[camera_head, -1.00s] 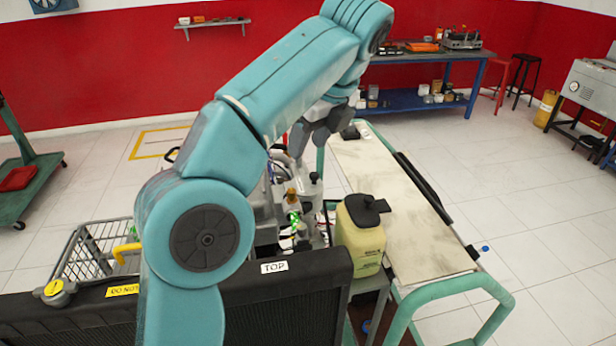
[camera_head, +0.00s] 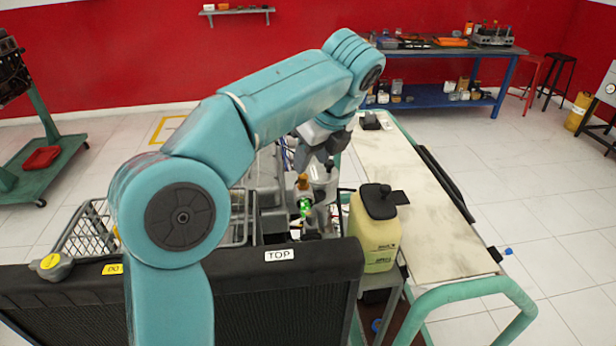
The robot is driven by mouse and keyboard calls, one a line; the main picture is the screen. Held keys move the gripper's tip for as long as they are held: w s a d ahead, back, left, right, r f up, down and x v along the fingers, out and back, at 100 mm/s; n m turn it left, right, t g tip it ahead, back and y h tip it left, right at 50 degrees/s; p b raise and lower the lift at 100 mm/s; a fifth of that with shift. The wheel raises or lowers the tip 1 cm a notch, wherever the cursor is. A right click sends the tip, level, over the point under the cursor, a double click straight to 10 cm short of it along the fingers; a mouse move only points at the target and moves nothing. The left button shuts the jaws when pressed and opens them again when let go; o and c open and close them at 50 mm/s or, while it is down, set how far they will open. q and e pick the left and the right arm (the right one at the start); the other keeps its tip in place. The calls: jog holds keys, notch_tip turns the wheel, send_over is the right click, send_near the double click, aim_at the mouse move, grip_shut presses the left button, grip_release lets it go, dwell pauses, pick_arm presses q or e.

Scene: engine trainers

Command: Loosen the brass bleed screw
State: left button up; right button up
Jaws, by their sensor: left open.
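A small brass-coloured fitting (camera_head: 302,181), which looks like the bleed screw, stands upright on the engine trainer behind the radiator. A bright green part (camera_head: 305,204) sits just below it. My left gripper (camera_head: 319,158) is above and slightly right of the brass fitting, pointing down with its grey fingers apart. It looks empty and apart from the fitting, though the exact gap in depth cannot be told. My left arm covers part of the engine. My right gripper is not in view.
A black radiator (camera_head: 290,295) with a TOP label stands in front. A yellowish fluid bottle (camera_head: 373,232) with a black cap stands right of the fitting. A wire basket (camera_head: 88,232) is at left. A long, mostly bare bench top (camera_head: 425,205) lies at right.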

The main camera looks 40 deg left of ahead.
aim_at(304, 177)
pick_arm(q)
jog(key=x, duration=0.3)
jog(key=shift+s+a+f, duration=0.1)
jog(key=shift+s, duration=0.1)
jog(key=shift+s+f, duration=0.25)
jog(key=shift+f, duration=0.25)
jog(key=shift+w+a+f, duration=0.35)
jog(key=shift+w+f, duration=0.05)
jog(key=shift+w, duration=0.15)
jog(key=shift+s+d+r, duration=0.1)
jog(key=shift+s+r, duration=0.05)
jog(key=shift+s, duration=0.1)
jog(key=shift+c, duration=0.4)
jog(key=shift+s+d+r, duration=0.1)
jog(key=shift+s, duration=0.05)
jog(key=c, duration=0.5)
jog(key=shift+w, duration=0.25)
grip_shut()
jog(key=shift+s, duration=0.1)
